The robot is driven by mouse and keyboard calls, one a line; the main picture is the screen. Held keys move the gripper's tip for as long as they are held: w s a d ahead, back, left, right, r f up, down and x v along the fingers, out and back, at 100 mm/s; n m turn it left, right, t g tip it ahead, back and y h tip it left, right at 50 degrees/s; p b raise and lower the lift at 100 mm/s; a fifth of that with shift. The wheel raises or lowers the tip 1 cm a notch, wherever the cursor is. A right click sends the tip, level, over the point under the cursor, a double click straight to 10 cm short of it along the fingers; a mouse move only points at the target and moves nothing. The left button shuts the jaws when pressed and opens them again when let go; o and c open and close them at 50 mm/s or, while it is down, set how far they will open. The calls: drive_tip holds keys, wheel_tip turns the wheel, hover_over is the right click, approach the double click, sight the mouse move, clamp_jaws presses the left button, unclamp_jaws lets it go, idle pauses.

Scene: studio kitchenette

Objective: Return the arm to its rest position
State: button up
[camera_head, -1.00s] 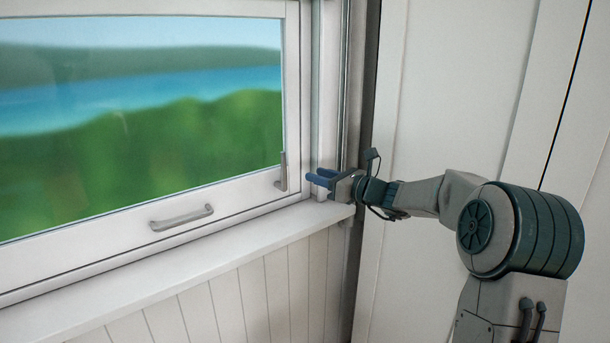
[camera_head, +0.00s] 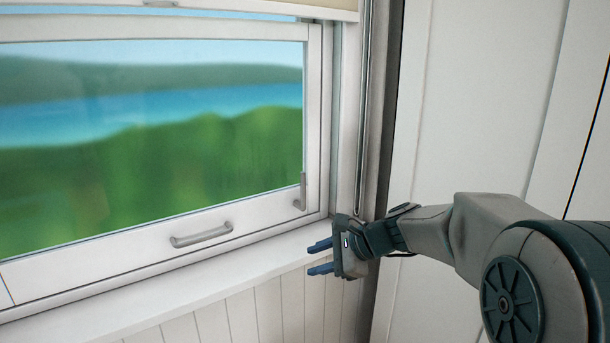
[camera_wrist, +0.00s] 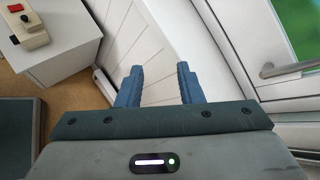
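My gripper (camera_head: 320,257) has two blue fingers and is at the lower right of the window, in front of the sill's right end in the head view. In the wrist view, the fingers of my gripper (camera_wrist: 160,85) stand apart with nothing between them. The grey arm comes in from the right of the head view, bent at a large round joint.
The window (camera_head: 150,140) has a grey bar handle (camera_head: 202,235) and a small upright latch (camera_head: 301,192). The white sill (camera_head: 190,287) runs below it.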

drive_tip(key=s+d+f+n+h, duration=0.2)
drive_tip(key=s+n, duration=0.3)
drive_tip(key=s, duration=0.3)
drive_tip(key=s+d+f+n+g+h+p, duration=0.1)
drive_tip(key=s+d+n+h, duration=0.3)
drive_tip(key=s, duration=0.4)
drive_tip(key=s+d+f+n+g+h, duration=0.1)
drive_tip(key=s+d+f+n+h, duration=0.1)
drive_tip(key=s+d+n, duration=0.3)
drive_tip(key=shift+s+d+f+n+h+p, duration=0.3)
drive_tip(key=shift+s+n+h, duration=0.35)
drive_tip(key=shift+s, duration=0.95)
drive_tip(key=shift+a, duration=0.15)
